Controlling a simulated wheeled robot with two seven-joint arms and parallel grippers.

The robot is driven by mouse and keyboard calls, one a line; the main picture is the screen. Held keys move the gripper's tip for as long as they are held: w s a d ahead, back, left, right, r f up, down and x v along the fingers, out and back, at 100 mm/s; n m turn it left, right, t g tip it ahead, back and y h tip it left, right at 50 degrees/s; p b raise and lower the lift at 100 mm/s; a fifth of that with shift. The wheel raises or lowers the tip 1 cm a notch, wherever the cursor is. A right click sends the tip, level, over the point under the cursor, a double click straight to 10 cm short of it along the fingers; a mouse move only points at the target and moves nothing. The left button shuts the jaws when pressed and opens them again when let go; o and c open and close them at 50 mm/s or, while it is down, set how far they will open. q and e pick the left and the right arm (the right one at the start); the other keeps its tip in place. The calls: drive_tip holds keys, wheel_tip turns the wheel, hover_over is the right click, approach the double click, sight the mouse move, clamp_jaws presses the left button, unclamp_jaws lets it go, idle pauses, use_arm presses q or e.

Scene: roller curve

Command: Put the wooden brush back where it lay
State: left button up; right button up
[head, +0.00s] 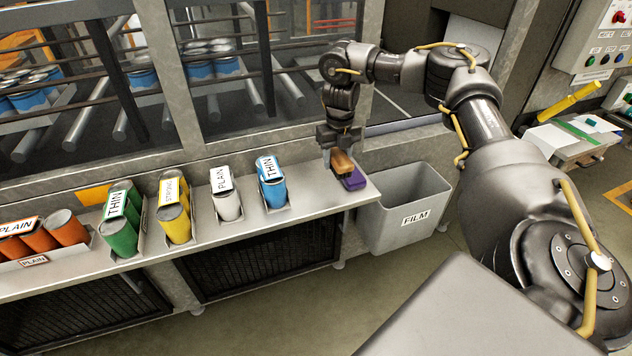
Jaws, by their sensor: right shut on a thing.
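The wooden brush (342,163) is a small brown block near the right end of the grey shelf (312,204). My right gripper (340,150) points down and is shut on the brush from above. A purple item (354,181) lies on the shelf, just right of and below the brush in the picture. I cannot tell whether the brush touches the shelf or the purple item. The fingers hide part of the brush. My left gripper is not in view.
Labelled cans, among them a blue THIN can (272,188) and a white PLAIN can (226,198), stand in holders left of the brush. A grey FILM bin (388,232) stands right of the shelf end. A barred window frame rises behind.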

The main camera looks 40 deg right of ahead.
hover_over(316, 188)
wheel_tip(316, 188, down, 6)
drive_tip(key=shift+s+d+r, duration=0.1)
drive_tip(key=shift+d, duration=0.05)
drive_tip(key=shift+w+a+f+p, duration=0.2)
drive_tip(key=shift+f+p, duration=0.1)
wheel_tip(316, 188, down, 2)
drive_tip(key=shift+f+p, duration=0.1)
drive_tip(key=shift+p, duration=0.65)
drive_tip(key=shift+d+f, duration=0.1)
drive_tip(key=shift+f, duration=0.4)
drive_tip(key=o, duration=1)
drive_tip(key=shift+f, duration=0.1)
drive_tip(key=shift+c, duration=0.2)
